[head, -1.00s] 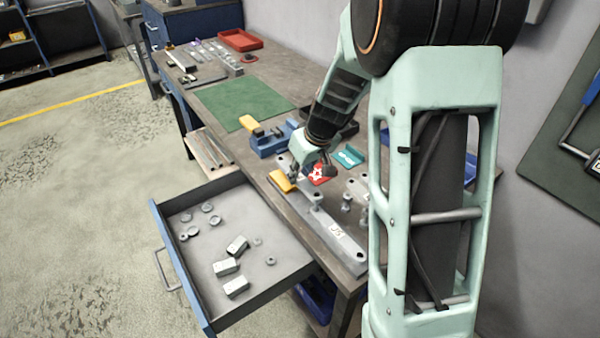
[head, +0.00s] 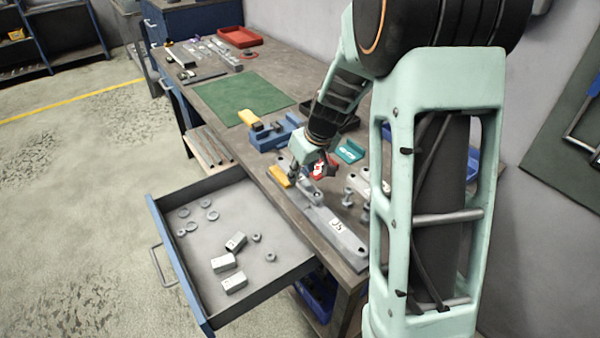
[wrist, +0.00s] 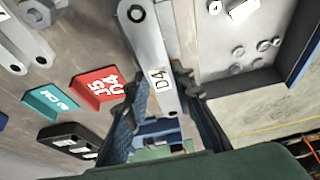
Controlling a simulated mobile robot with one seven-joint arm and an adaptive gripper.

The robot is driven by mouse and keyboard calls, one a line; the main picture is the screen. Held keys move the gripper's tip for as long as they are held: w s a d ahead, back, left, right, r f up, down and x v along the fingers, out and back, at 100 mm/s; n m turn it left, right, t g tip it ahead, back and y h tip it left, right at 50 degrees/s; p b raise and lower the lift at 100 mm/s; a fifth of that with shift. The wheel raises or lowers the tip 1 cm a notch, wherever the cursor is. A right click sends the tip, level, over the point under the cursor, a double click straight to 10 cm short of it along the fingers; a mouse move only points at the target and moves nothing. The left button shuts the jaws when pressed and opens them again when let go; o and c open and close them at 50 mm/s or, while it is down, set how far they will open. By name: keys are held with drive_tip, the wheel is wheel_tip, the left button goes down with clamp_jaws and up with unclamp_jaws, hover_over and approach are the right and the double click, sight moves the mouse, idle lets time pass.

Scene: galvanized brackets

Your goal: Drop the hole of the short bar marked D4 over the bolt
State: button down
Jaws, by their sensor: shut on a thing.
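The short bar marked D4 (wrist: 152,48) is a flat grey bar with a white label and a round hole at its upper end in the wrist view. My gripper (wrist: 168,92) is shut on it, one finger on each side near the label. In the head view my gripper (head: 309,172) is low over the bench, above the far end of the long grey bar labelled J5 (head: 349,247). A short grey piece under the gripper there seems to be the D4 bar. I cannot make out the bolt; the bar or gripper may hide it.
A red tag (wrist: 98,87), a teal tag (wrist: 50,101) and a black tray (wrist: 66,141) lie beside the bar. A yellow piece (head: 280,177) and a blue vise (head: 272,136) are close by. The open drawer (head: 195,265) holds several blocks and rings.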

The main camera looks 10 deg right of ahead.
drive_tip(key=shift+f+b, duration=0.9)
drive_tip(key=c, duration=1.6)
unclamp_jaws()
drive_tip(key=v, duration=1.2)
drive_tip(key=shift+s, duration=0.1)
